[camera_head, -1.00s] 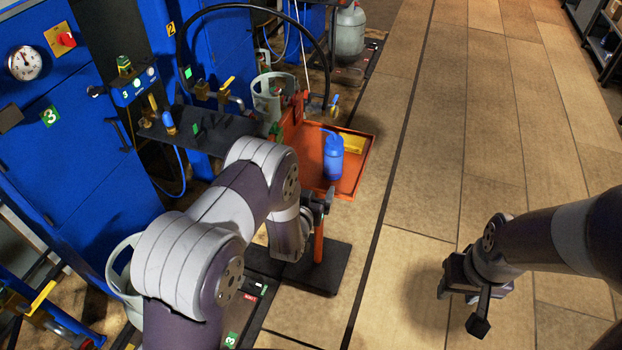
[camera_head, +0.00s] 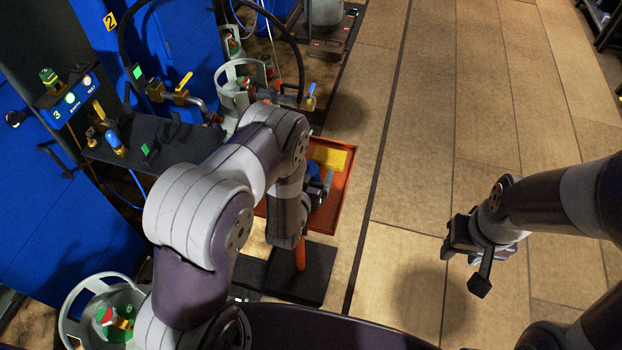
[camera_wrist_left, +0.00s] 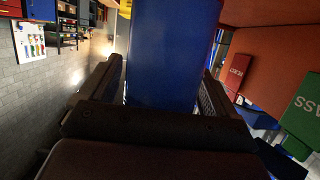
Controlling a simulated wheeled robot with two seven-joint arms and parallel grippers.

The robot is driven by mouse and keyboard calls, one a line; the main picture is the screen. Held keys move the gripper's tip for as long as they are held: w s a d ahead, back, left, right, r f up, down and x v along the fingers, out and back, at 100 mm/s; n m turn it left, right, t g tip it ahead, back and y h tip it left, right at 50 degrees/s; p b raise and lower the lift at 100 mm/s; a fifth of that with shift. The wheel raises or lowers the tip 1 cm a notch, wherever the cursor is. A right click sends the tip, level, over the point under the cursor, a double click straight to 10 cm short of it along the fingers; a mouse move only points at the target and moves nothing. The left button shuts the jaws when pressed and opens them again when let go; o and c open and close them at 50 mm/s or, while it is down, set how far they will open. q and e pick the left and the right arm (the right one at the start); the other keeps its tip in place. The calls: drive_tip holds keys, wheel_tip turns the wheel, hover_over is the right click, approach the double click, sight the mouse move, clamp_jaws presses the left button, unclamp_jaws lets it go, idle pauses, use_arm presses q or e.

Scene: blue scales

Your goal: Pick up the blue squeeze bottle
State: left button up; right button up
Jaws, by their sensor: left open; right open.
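The blue squeeze bottle (camera_head: 312,170) stands at the orange-red tray (camera_head: 349,185) in the head view, mostly hidden behind my left arm and gripper. In the left wrist view the bottle (camera_wrist_left: 165,50) fills the middle, between the two fingers of my left gripper (camera_wrist_left: 160,88). Those fingers are open, one on each side of it. Whether they touch it I cannot tell. In the head view my left gripper (camera_head: 320,187) is at the tray, partly hidden. My right gripper (camera_head: 463,268) is open and empty above the floor at the right.
A yellow item (camera_head: 328,157) lies in the tray's far part. Left of it are a dark shelf with valves (camera_head: 150,140), blue cabinets and gas cylinders (camera_head: 240,90). Red and green labelled blocks (camera_wrist_left: 302,115) are close on the right in the wrist view. The tiled floor right is clear.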

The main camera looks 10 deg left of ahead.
use_arm(q)
drive_tip(key=shift+s+r, duration=0.3)
drive_tip(key=shift+s, duration=0.1)
drive_tip(key=shift+c, duration=0.9)
drive_tip(key=c, duration=0.5)
drive_tip(key=shift+w+d+f, duration=0.15)
drive_tip(key=shift+w, duration=0.05)
drive_tip(key=c, duration=0.5)
drive_tip(key=shift+w+f, duration=0.15)
drive_tip(key=shift+c, duration=0.4)
